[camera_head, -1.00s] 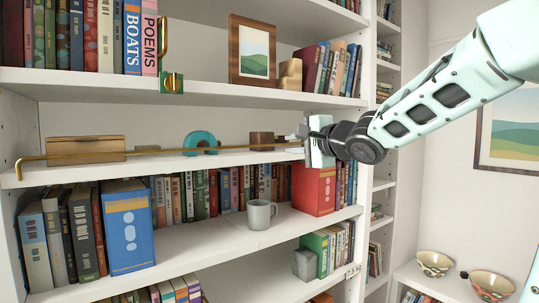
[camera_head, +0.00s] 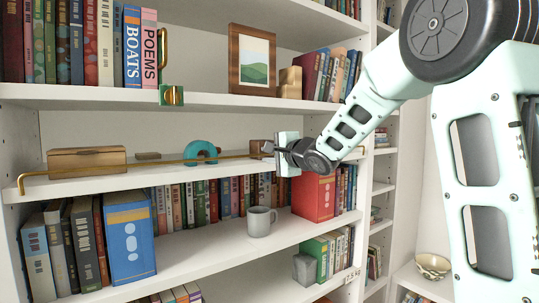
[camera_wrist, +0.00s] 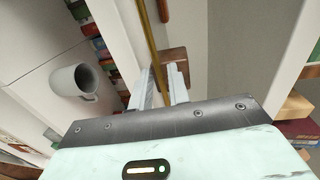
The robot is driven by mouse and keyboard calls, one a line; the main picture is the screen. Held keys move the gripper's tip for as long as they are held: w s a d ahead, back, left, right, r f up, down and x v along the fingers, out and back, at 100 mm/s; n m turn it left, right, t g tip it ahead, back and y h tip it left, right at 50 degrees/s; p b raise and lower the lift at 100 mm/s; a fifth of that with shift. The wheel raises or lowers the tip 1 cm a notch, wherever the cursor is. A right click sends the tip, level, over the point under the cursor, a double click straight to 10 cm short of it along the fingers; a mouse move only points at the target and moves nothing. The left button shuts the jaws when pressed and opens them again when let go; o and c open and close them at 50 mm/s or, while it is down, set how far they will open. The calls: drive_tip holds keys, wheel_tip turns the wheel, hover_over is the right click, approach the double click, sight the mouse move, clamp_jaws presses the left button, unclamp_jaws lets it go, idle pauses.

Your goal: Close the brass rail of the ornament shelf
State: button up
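The brass rail (camera_head: 150,167) is a thin rod running across the front of the ornament shelf (camera_head: 60,190), with its bent end (camera_head: 21,184) at the far left. It passes in front of a wooden box (camera_head: 87,160), a teal arch (camera_head: 203,152) and a dark wooden block (camera_head: 257,148). My gripper (camera_head: 274,153) is at the rail's right part, near the block. In the wrist view the rail (camera_wrist: 149,40) runs between the two fingers (camera_wrist: 161,85), which look closed around it. The fingertips' contact is partly hidden in the head view.
A grey mug (camera_head: 261,221) stands on the shelf below, between a blue binder (camera_head: 128,235) and a red one (camera_head: 313,197). A framed picture (camera_head: 252,60) stands on the shelf above, which has a brass catch (camera_head: 171,95). A bowl (camera_head: 433,266) is at the lower right.

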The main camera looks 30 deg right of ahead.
clamp_jaws()
drive_tip(key=shift+f+b, duration=0.25)
drive_tip(key=shift+b, duration=0.3)
